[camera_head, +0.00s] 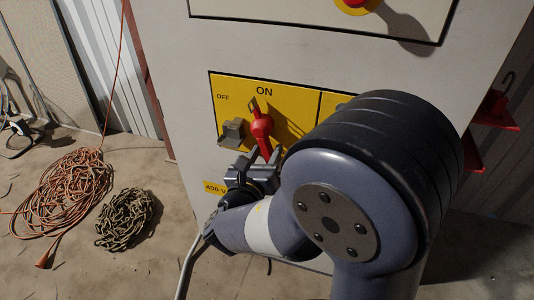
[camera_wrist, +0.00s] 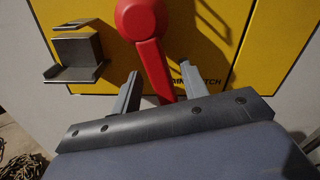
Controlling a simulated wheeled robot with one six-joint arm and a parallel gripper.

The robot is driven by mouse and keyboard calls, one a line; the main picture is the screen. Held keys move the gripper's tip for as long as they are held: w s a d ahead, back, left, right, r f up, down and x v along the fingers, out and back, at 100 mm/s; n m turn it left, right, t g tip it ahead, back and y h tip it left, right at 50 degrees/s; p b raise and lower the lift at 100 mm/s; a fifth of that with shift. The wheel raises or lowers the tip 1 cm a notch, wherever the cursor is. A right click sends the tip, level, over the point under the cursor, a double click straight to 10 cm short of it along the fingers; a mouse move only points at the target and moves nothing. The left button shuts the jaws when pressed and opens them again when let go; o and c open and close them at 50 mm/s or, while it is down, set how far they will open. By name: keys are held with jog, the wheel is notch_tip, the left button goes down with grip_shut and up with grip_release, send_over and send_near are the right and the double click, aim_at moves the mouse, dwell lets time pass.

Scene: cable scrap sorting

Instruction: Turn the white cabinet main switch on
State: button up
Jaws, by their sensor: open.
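The white cabinet (camera_head: 178,60) carries a yellow switch panel (camera_head: 292,92) marked OFF at its upper left and ON at its top. The red main switch (camera_head: 262,126) has a pointer end reaching up, slightly left of the ON label. Its long lever hangs down, leaning slightly right. In the wrist view the red hub (camera_wrist: 140,18) and lever (camera_wrist: 153,65) show close up. My gripper (camera_head: 262,162) is at the lower end of the lever. In the wrist view my gripper (camera_wrist: 160,71) is open, one finger on each side of the lever, with gaps visible. The lever's lowest end is hidden by the gripper body.
A grey bracket (camera_head: 232,131) sticks out of the panel left of the switch; it also shows in the wrist view (camera_wrist: 77,55). A red and yellow button (camera_head: 354,3) is above. An orange cable coil (camera_head: 68,187) and a chain pile (camera_head: 125,218) lie on the floor at left.

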jog(key=shift+w+d, duration=0.25)
jog(key=shift+w, duration=0.35)
jog(key=shift+c, duration=0.2)
grip_shut()
